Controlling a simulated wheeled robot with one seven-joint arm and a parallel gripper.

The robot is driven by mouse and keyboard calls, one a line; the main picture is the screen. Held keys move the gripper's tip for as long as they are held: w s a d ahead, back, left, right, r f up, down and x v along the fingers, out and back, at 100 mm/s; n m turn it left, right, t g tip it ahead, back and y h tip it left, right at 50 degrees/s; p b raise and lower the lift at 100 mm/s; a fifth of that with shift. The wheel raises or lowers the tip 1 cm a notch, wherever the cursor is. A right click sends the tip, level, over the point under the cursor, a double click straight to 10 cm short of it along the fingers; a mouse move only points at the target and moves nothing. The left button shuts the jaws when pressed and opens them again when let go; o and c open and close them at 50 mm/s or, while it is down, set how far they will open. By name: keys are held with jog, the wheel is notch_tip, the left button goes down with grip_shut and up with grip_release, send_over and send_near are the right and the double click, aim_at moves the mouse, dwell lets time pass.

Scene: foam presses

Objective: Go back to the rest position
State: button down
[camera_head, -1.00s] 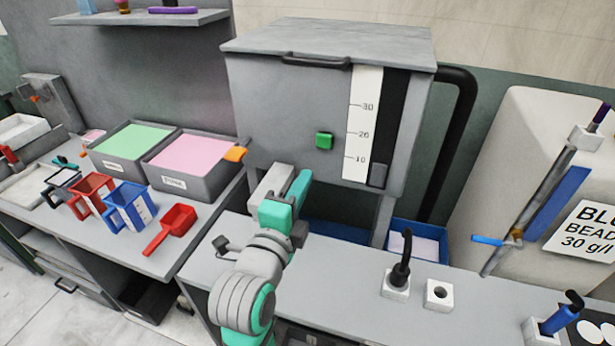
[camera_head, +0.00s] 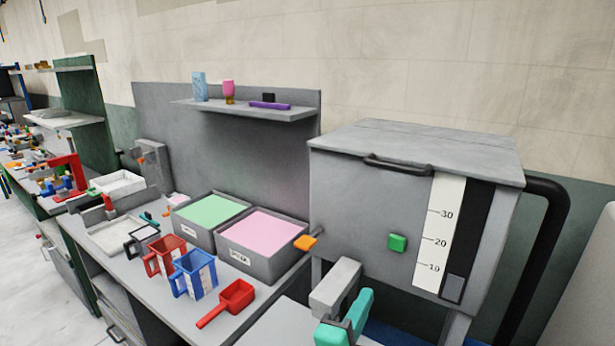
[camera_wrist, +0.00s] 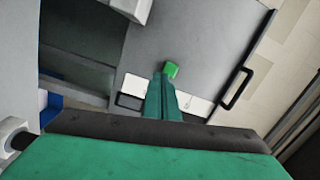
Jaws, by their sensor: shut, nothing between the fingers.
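My gripper (camera_head: 358,308) shows at the bottom of the head view, below and in front of the grey press box (camera_head: 365,205). Its green fingers are together with nothing between them. In the wrist view the shut fingers (camera_wrist: 163,98) point towards the press front, and their tips overlap the green button (camera_wrist: 171,69) in the picture. I cannot tell whether they touch it. In the head view the green button (camera_head: 397,243) is clear of the gripper. Most of my arm is outside the head view.
Left of the press, a bench holds a pink-filled bin (camera_head: 262,235), a green-filled bin (camera_head: 208,212), a blue jug (camera_head: 195,277), a red jug (camera_head: 165,256) and a red scoop (camera_head: 232,298). A shelf (camera_head: 245,111) hangs above. A black pipe (camera_head: 537,260) runs right of the press.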

jog(key=s+a+f+n+y, duration=0.25)
jog(key=s+f+n, duration=0.2)
jog(key=f, duration=0.35)
jog(key=s+a+f+n+t+y, duration=0.1)
jog(key=s+a+f+n+y, duration=0.15)
jog(key=f+n, duration=0.35)
jog(key=s+a+f+n+y, duration=0.25)
jog(key=s+f+n, duration=0.2)
jog(key=f, duration=0.45)
jog(key=s+a+f+n, duration=0.1)
jog(key=s+f+n, duration=0.1)
jog(key=s, duration=0.6)
jog(key=s+a+f+n+y, duration=0.1)
jog(key=s+a+f+n, duration=0.1)
jog(key=s, duration=0.6)
jog(key=s+a+f+n+g+y, duration=0.1)
jog(key=s+f+n, duration=0.1)
jog(key=s, duration=0.6)
jog(key=shift+s+a+n, duration=0.15)
jog(key=shift+a+n, duration=0.15)
jog(key=shift+a, duration=0.05)
